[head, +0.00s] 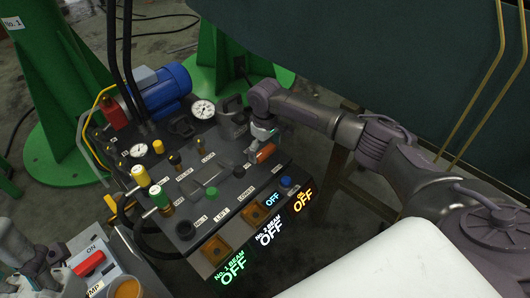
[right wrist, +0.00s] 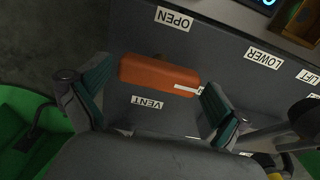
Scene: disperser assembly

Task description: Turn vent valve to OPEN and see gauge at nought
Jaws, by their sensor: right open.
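The vent valve's orange handle (right wrist: 155,75) lies crosswise between the OPEN label (right wrist: 174,18) and the VENT label (right wrist: 147,102) in the right wrist view. Its white-striped end is near the right-hand finger. My right gripper (right wrist: 152,97) is open, with one finger near each end of the handle; contact cannot be told. In the head view the handle (head: 265,153) shows just below my right gripper (head: 262,137). A large white gauge (head: 203,109) and a smaller gauge (head: 138,151) stand on the console; their readings are too small to tell. A grey shape at the lower left may be my left gripper (head: 42,258).
The console (head: 185,247) carries several knobs, levers and lit OFF signs. A blue motor (head: 162,90) is behind. A red ON switch (head: 88,262) is at lower left.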

